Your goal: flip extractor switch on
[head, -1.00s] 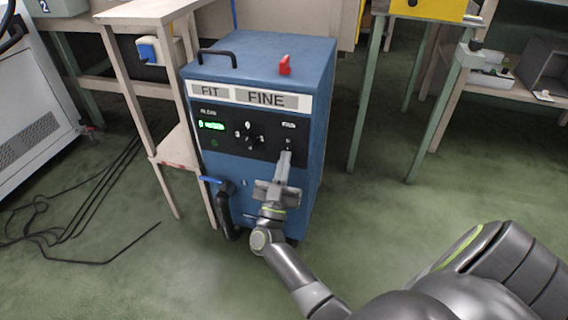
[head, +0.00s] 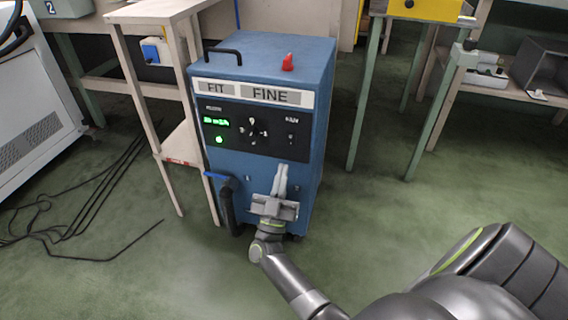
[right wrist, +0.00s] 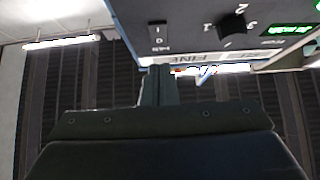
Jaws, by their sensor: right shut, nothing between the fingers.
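The extractor is a blue cabinet (head: 262,175) with FIT and FINE labels and a black control panel. Its small black switch (head: 291,139) is at the panel's right; it also shows in the right wrist view (right wrist: 157,38), where its tilt is too small to tell. A round green lamp (head: 219,139) at the panel's left glows, below a lit green display (head: 216,121). My right gripper (head: 281,166) is shut and empty, pointing up in front of the cabinet, below the switch and apart from it. My left gripper is out of view.
A rotary knob (head: 252,131) sits left of the switch. A black hose (head: 228,202) with a blue lever is at the cabinet's lower left. A wooden stand (head: 177,142) is close on the left. Cables (head: 75,205) lie on the floor; the floor right of the cabinet is clear.

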